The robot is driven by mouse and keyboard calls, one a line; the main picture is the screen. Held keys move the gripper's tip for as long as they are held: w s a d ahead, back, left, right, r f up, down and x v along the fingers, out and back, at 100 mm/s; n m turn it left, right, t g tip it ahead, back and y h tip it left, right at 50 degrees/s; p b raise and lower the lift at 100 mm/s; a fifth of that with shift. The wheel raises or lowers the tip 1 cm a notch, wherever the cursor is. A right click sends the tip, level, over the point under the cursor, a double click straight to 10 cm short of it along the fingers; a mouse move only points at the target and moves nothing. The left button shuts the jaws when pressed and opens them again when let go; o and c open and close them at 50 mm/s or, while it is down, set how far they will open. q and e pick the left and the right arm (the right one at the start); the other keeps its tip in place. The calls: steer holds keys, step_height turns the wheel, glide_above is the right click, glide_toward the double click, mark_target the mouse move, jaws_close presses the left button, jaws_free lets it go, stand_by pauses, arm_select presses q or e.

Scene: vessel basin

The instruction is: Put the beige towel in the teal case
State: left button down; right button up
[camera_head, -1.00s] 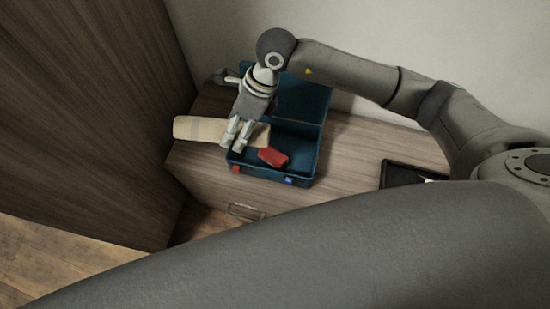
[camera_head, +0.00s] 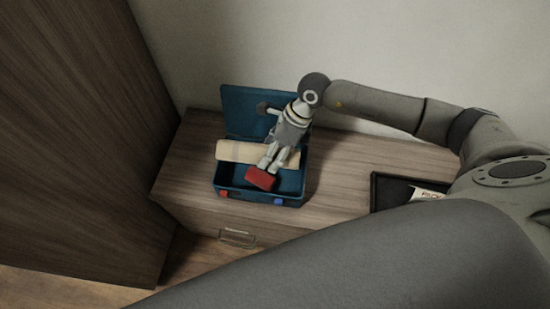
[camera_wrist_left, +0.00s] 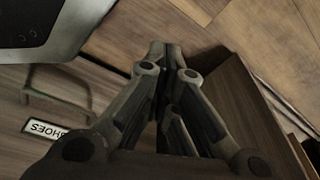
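The teal case (camera_head: 228,185) stands open on the wooden cabinet, its lid (camera_head: 240,105) raised at the back. The beige towel (camera_head: 238,152), a long roll, lies crosswise over the case's back part, in front of the lid. Whether it rests on the case or hangs above it I cannot tell. My right gripper (camera_head: 268,166) is shut on the towel toward its right end, pointing down; the fingers hide part of it. My left gripper (camera_wrist_left: 166,50) is empty and its fingers are together, away from the case in the left wrist view.
A red item (camera_head: 261,179) is in the front of the case, just below my right fingertips. A black tray (camera_head: 383,190) with a labelled item (camera_head: 428,193) stands to the right. A tall wooden panel (camera_head: 60,140) bounds the left. The cabinet top (camera_head: 335,170) between case and tray is clear.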

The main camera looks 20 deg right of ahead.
steer(key=shift+d+f, duration=0.2)
steer(key=f, duration=0.3)
steer(key=shift+d+f, duration=0.15)
steer(key=shift+d, duration=0.1)
steer(key=shift+f, duration=0.2)
steer(key=o, duration=0.8)
steer(key=shift+c, duration=0.2)
steer(key=o, duration=0.3)
arm_select(q)
steer(key=shift+w+r, duration=0.3)
steer(key=shift+r, duration=0.25)
steer(key=shift+w, duration=0.15)
